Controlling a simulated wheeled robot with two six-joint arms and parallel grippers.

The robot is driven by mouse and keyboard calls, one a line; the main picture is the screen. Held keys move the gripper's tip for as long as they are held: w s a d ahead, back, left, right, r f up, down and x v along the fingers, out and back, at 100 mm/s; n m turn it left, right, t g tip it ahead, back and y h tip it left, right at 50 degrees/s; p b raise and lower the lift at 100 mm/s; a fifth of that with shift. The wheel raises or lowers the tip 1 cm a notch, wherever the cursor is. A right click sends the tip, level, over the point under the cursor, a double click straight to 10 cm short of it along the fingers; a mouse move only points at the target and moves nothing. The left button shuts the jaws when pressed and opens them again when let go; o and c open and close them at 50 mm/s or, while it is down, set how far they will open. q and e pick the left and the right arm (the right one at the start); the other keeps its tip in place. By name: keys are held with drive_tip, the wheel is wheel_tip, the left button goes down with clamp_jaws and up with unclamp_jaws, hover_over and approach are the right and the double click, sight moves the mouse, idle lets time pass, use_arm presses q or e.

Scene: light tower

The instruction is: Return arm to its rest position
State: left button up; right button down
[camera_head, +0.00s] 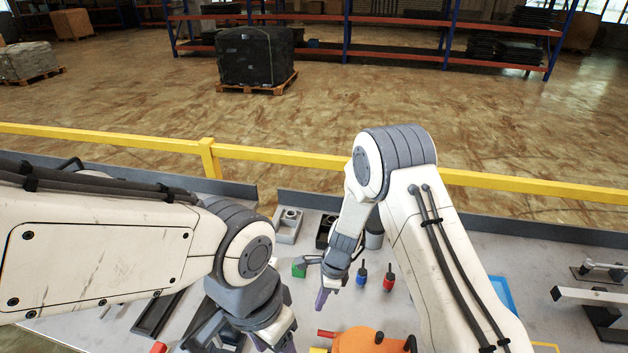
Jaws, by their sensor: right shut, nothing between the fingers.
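My right arm reaches over the table and bends down to the right gripper (322,290), which is shut and empty above the table. A green part (299,271) shows just left of it; I cannot tell whether they touch. A small blue part (361,274) and a red part (389,279) stand to its right, apart from it. My left arm comes in from the left. The left gripper (274,338) points down at the bottom of the view; its fingers are mostly hidden by its own wrist and the frame edge.
An orange object (372,341) lies at the bottom centre. A grey block (288,226) stands at the table's back, and a blue tray edge (504,293) shows at right. Metal fixtures (590,297) stand far right. A yellow rail (270,155) runs behind the table.

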drive_tip(key=s+a+r+n+h+b, duration=0.1)
drive_tip(key=s+a+r+n+b, duration=0.2)
drive_tip(key=s+r+n+b, duration=1.05)
drive_tip(key=s+d+f+n+t+b, duration=0.1)
drive_tip(key=s+d+n, duration=0.3)
drive_tip(key=s+n, duration=0.5)
drive_tip(key=shift+s+f+n+h+b, duration=0.15)
drive_tip(key=shift+f+n+h+b, duration=0.3)
drive_tip(key=shift+n, duration=0.7)
drive_tip(key=c, duration=1.2)
unclamp_jaws()
drive_tip(key=shift+s+d, duration=0.3)
drive_tip(key=o, duration=0.4)
drive_tip(key=shift+s+d+n, duration=0.1)
drive_tip(key=shift+n, duration=0.3)
drive_tip(key=shift+o, duration=0.2)
drive_tip(key=n+t+h+p, duration=0.1)
drive_tip(key=n+h+p, duration=0.1)
drive_tip(key=n+h, duration=0.5)
hover_over(325, 333)
drive_tip(key=s+a, duration=0.1)
drive_tip(key=a, duration=0.4)
wheel_tip(325, 333, down, 14)
drive_tip(key=n+y, duration=0.1)
drive_tip(key=p+x, duration=0.2)
drive_tip(key=x, duration=0.6)
drive_tip(key=shift+d, duration=0.25)
drive_tip(key=shift+x, duration=0.8)
